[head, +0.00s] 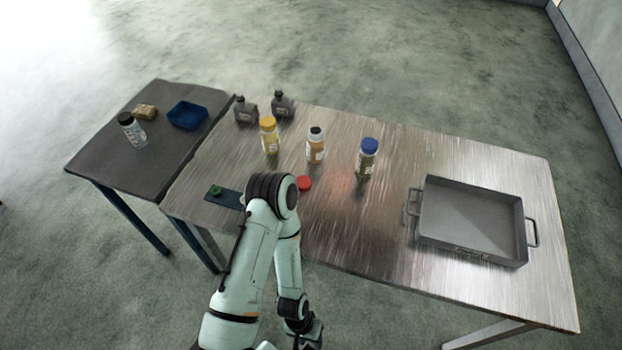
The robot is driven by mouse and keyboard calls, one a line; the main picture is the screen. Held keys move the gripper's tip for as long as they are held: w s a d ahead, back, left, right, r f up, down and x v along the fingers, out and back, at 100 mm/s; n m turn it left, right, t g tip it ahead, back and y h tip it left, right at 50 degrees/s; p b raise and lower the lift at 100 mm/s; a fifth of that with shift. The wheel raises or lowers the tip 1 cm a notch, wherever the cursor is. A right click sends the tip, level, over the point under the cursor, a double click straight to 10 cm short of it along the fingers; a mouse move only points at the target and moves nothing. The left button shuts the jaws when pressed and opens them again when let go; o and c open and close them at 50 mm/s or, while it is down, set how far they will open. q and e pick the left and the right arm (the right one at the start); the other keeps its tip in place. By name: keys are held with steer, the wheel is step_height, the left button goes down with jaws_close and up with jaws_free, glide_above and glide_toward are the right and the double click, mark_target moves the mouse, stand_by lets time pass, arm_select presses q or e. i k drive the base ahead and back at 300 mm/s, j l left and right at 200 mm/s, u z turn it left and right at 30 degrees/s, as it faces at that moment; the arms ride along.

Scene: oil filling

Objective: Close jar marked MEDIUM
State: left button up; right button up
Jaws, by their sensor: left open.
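Three labelled jars stand upright on the metal table: a yellow-topped jar (269,142), a middle jar (316,151) with a dark top, and a blue-topped jar (366,162). Their labels are too small to read, so I cannot tell which is marked MEDIUM. I cannot tell if the middle jar's dark top is a cap or an opening. A red lid (304,183) lies loose on the table in front of the jars. My left gripper (309,338) is low at the bottom edge of the view, in front of the table and away from the jars, open. My right gripper is out of view.
A dark strip (226,198) with a green piece (215,190) lies partly behind my arm. Dark bottles (246,112) stand at the back. A grey tray (425,212) is at right. The side table (100,160) holds a blue bin (187,115), sponge (145,112) and clear bottle (134,134).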

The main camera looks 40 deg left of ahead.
mark_target(316, 137)
steer(key=k+j+z, duration=0.2)
steer(key=j, duration=0.25)
steer(key=k+j+z, duration=0.2)
steer(key=k+j, duration=0.5)
steer(key=j, duration=0.3)
